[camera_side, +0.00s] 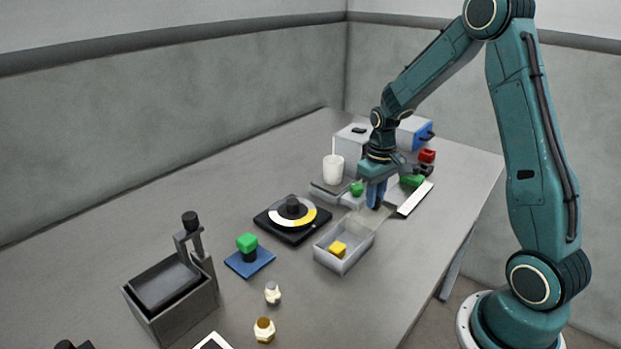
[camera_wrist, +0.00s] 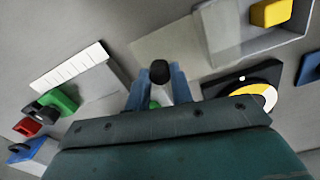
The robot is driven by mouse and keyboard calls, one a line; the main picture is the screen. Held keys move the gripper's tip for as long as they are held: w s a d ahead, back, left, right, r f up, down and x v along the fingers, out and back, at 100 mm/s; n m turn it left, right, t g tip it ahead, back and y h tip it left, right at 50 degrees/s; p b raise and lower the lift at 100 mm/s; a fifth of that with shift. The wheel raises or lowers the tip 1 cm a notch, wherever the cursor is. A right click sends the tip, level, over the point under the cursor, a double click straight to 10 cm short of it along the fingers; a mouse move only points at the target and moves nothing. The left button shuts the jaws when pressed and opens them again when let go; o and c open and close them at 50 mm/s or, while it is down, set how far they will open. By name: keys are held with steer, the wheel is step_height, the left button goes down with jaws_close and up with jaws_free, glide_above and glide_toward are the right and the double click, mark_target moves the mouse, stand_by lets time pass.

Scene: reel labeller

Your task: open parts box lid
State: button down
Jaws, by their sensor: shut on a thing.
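The parts box (camera_side: 330,262) is a pale grey open-topped box on the table, with a yellow block (camera_side: 338,249) inside. Its lid (camera_side: 372,217) is a pale, see-through panel that stands away from the opening at the box's far side, toward my gripper. My gripper (camera_side: 376,198) points down at the lid's far end, with blue fingers. In the wrist view my gripper (camera_wrist: 157,88) is shut on a black knob (camera_wrist: 159,72) by the lid (camera_wrist: 170,52). The box (camera_wrist: 235,45) shows at upper right there, with the yellow block (camera_wrist: 270,13). The knob's join to the lid is hidden.
A black dial with a yellow and white ring (camera_side: 293,213) lies left of the box. A white cup (camera_side: 333,168), green blocks (camera_side: 412,181) and a white strip (camera_side: 416,199) stand near my gripper. The table right of the box is clear.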

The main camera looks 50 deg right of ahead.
steer(key=shift+d+r, duration=0.1)
steer(key=shift+d, duration=0.9)
steer(key=c, duration=1.2)
jaws_free()
steer(key=shift+w+d, duration=0.1)
steer(key=shift+c, duration=0.2)
steer(key=shift+o, duration=0.2)
step_height(320, 180, up, 14)
steer(key=shift+a, duration=0.2)
